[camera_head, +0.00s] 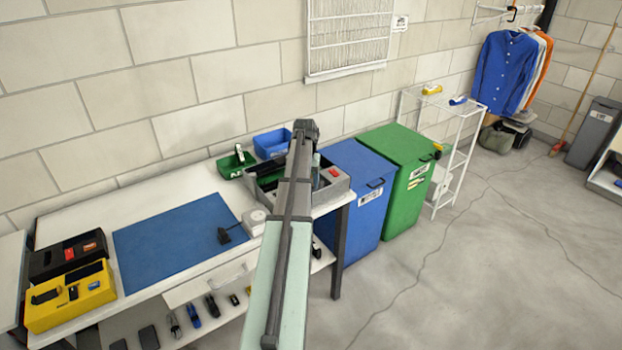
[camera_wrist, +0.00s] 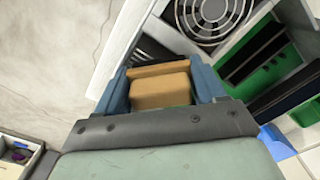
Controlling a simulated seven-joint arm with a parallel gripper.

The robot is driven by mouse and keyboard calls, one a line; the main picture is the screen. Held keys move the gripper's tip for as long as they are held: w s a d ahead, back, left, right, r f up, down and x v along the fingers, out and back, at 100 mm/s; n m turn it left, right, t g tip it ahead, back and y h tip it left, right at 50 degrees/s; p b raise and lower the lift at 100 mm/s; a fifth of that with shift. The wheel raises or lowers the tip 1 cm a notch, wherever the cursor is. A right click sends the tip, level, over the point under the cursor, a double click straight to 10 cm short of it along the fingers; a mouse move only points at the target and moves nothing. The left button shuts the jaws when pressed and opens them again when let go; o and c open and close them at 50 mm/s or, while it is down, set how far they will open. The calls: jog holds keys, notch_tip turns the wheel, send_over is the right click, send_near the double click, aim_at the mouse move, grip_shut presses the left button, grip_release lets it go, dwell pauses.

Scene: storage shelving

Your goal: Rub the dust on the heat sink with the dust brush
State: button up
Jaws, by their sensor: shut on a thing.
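My gripper (camera_wrist: 160,84) is shut on a tan, wood-coloured block, the dust brush (camera_wrist: 160,92), between its blue-grey fingers. The brush's bristles are hidden. Beyond the fingers is a pale housing (camera_wrist: 128,40) with a round fan (camera_wrist: 208,14) and dark fins, apparently the heat sink (camera_wrist: 152,52). The brush appears over or close to the fins; I cannot tell whether it touches. No dust is clear. In the head view, the grey housing (camera_head: 339,186) stands at the bench's right end, and my arm covers part of it and hides my fingers.
The white bench (camera_head: 75,222) carries a blue mat (camera_head: 175,232), a yellow tray (camera_head: 72,312) and a green bin (camera_head: 232,165). A blue bin (camera_head: 272,142) stands behind the housing. Tall blue (camera_head: 353,212) and green (camera_head: 405,200) waste bins stand to the right.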

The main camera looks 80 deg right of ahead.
aim_at(320, 181)
jog(key=s+d, duration=0.4)
jog(key=shift+s+d, duration=0.25)
jog(key=shift+d, duration=0.15)
jog(key=shift+s+d+r, duration=0.1)
jog(key=shift+s+r, duration=0.05)
jog(key=shift+r, duration=0.45)
jog(key=shift+s+d+r, duration=0.1)
jog(key=shift+r, duration=3.35)
